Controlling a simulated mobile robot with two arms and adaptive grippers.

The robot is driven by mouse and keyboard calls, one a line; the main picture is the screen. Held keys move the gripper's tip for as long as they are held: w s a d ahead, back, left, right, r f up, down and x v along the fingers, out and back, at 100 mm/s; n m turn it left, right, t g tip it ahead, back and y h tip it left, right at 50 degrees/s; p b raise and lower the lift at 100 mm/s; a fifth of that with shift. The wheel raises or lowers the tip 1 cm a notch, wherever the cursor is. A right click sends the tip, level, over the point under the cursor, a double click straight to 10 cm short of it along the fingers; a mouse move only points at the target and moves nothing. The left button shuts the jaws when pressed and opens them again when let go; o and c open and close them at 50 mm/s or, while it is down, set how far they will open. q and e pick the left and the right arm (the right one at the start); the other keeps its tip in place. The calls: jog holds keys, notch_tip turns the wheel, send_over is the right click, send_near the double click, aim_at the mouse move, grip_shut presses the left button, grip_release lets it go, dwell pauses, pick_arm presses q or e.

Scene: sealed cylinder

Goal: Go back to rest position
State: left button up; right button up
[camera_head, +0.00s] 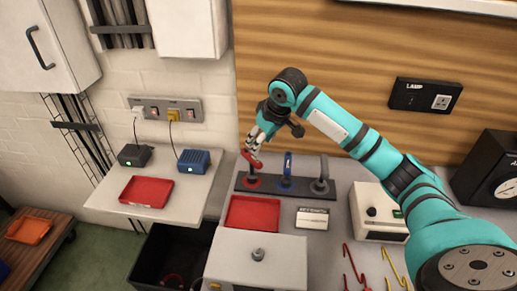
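My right arm reaches in from the right, over the grey worktop. My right gripper (255,146) points down at the top of a red-handled lever (251,160), the left one of three on a dark base plate (304,189). The fingertips are at or very near the red handle; I cannot tell whether they hold it. A blue lever (287,168) and a grey lever (321,175) stand upright to the right of it. My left gripper is not in view.
A red tray (252,213) and a light box (259,262) lie in front of the levers. A white device (378,212) stands at right, with red and yellow hooks (391,268) below it. A dark bin (151,262) sits below a shelf with another red tray (147,191).

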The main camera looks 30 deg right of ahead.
jog(key=shift+r, duration=0.2)
dwell(0.4)
